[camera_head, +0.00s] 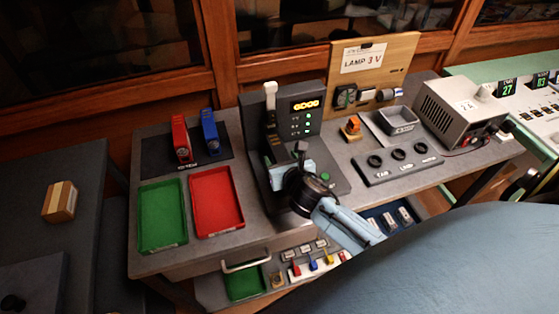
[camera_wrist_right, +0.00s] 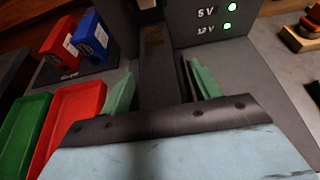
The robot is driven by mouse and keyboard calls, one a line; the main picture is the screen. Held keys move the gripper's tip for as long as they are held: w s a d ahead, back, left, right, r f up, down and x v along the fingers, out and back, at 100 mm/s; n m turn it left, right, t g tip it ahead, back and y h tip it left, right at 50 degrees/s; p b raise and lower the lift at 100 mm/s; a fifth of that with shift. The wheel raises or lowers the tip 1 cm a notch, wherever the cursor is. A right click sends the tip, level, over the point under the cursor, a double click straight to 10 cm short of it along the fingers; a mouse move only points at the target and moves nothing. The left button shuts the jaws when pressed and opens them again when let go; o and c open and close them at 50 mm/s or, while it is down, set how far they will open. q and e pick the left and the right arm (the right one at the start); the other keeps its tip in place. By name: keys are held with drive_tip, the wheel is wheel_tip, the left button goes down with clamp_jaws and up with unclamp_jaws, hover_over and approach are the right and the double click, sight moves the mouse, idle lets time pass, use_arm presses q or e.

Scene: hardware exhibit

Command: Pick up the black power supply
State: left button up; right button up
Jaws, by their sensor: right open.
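A dark upright block (camera_wrist_right: 160,72), which seems to be the black power supply, stands against the dark tester (camera_wrist_right: 232,60) in the right wrist view. My right gripper (camera_wrist_right: 157,92) is open, with one green fingertip on either side of this block; I cannot tell whether they touch it. In the head view my right gripper (camera_head: 284,166) is low at the front of the tester (camera_head: 309,118) and hides part of it. The block is hard to make out there against the dark tester. My left gripper is not in view.
A red box (camera_head: 181,138) and a blue box (camera_head: 210,131) stand on a black mat. Green (camera_head: 162,215) and red (camera_head: 217,200) trays lie in front. A knob panel (camera_head: 398,162) and grey bench unit (camera_head: 455,112) are to the right.

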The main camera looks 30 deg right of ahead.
clamp_jaws()
drive_tip(key=shift+r, duration=0.15)
drive_tip(key=shift+r, duration=0.1)
idle(0.3)
